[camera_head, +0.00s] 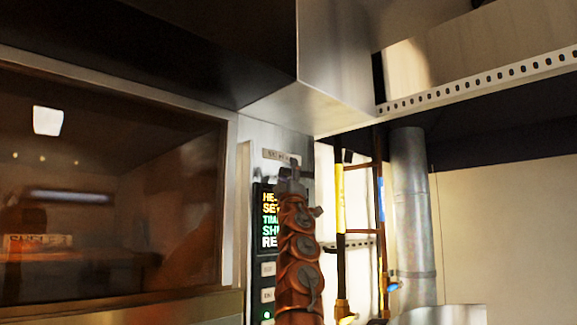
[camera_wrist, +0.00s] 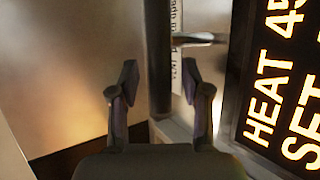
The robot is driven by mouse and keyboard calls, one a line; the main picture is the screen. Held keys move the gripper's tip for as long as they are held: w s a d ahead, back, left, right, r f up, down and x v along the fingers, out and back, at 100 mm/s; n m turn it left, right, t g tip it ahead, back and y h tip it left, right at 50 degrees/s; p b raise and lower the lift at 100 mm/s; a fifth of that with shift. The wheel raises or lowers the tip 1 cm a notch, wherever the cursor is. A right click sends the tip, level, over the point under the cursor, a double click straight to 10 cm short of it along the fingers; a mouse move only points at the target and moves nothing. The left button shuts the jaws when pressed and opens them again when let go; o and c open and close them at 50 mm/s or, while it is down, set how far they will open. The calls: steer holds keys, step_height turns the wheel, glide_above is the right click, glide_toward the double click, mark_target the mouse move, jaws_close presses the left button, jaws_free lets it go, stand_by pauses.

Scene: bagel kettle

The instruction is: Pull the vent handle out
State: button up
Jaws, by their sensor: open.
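My gripper (camera_wrist: 160,82) is open, its two dark fingers apart in the wrist view. A dark upright bar, which looks like the vent handle (camera_wrist: 160,45), shows between the fingertips and runs up out of the picture. I cannot tell how deep it sits between them or whether they touch it. A short bright metal rod (camera_wrist: 196,40) sticks out to its right. A pale label plate (camera_wrist: 176,70) is behind it. In the head view my gripper (camera_head: 290,174) is up against the control panel, just below the label plate (camera_head: 281,158); the handle is hidden there.
A lit display (camera_wrist: 275,90) is close at the right in the wrist view; it also shows left of my arm (camera_head: 269,215). An oven window (camera_head: 110,190) fills the left. A metal hood (camera_head: 330,75) hangs above. Pipes (camera_head: 411,210) stand at the right.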

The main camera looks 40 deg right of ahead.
steer(key=shift+w, duration=0.1)
steer(key=shift+c, duration=0.3)
jaws_close()
stand_by(0.4)
